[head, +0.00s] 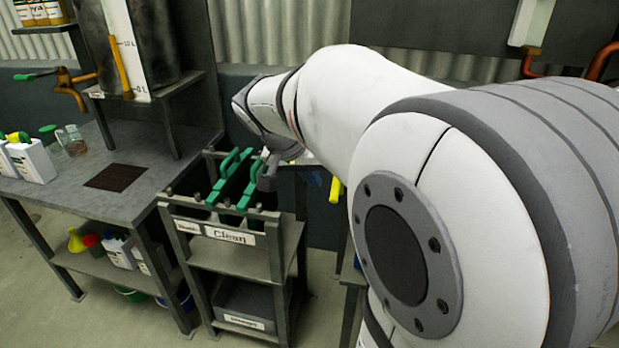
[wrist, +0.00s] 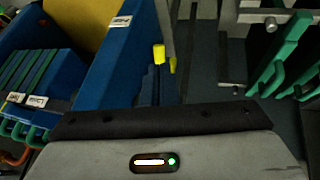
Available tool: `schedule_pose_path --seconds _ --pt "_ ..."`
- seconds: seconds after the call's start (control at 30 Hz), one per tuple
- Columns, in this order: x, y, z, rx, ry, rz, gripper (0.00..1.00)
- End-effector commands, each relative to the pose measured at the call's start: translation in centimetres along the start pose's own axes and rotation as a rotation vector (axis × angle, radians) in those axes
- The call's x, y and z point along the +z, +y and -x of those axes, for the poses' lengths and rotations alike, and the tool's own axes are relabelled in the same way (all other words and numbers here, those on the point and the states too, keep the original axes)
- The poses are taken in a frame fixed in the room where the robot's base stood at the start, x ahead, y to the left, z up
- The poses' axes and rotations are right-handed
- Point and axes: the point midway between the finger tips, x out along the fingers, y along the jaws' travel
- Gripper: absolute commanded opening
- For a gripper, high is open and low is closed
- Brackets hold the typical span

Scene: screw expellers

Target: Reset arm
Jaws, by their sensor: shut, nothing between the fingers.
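My gripper (head: 267,176) shows only in part in the head view, at the far end of my white arm. It is shut and empty, just right of and above the green-handled pieces in the rack marked "Clean". My arm hides much of the area behind it. In the wrist view, a grey housing with a small lit panel fills the bottom edge, and I cannot clearly make out the fingertips there.
The "Clean" rack (head: 283,262) holds green handles (head: 231,176). Left of it is a grey workbench (head: 150,152) with bottles. The wrist view shows a blue bin (wrist: 105,75), a yellow piece (wrist: 159,54) and green handles (wrist: 290,48) at right.

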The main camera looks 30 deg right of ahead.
Motion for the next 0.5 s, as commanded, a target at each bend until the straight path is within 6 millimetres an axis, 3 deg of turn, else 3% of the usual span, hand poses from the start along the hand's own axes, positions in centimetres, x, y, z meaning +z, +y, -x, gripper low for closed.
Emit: schedule_pose_path --seconds 0.03,0.2,0.5 --pt "0.0 -0.1 1.3 -0.003 0.003 0.002 0.0" --pt "0.2 -0.1 3.8 -0.002 0.002 0.001 0.0" --pt "0.5 0.1 5.2 -0.007 -0.006 0.015 0.0"
